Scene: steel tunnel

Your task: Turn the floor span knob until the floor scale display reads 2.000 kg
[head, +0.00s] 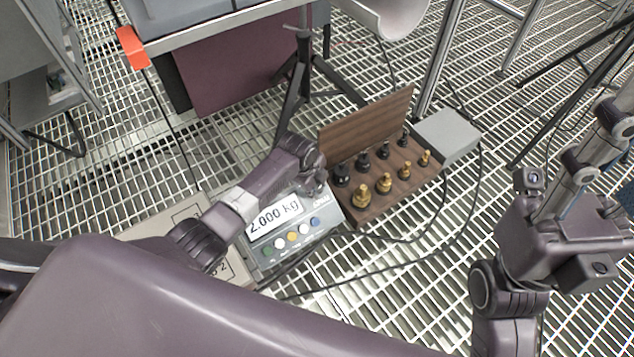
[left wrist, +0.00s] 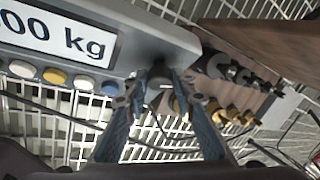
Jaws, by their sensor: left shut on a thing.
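The floor scale display (head: 274,216) sits on a grey indicator box (head: 327,216) on the floor and reads 2.000 kg. In the left wrist view the end of the reading shows on the display (left wrist: 55,38). My left gripper (head: 318,186) reaches down to the box's right end. In the left wrist view its blue-grey fingers (left wrist: 160,92) are shut on the floor span knob (left wrist: 159,76), a dark round knob. In the head view the gripper hides the knob. My right arm is at the right, away from the scale; its finger opening is unclear.
Coloured buttons (head: 292,236) line the box's front. A wooden case (head: 368,212) with brass and black weights stands close on the right, beside a grey box (head: 447,136). A tripod (head: 299,85) stands behind. Cables cross the grating.

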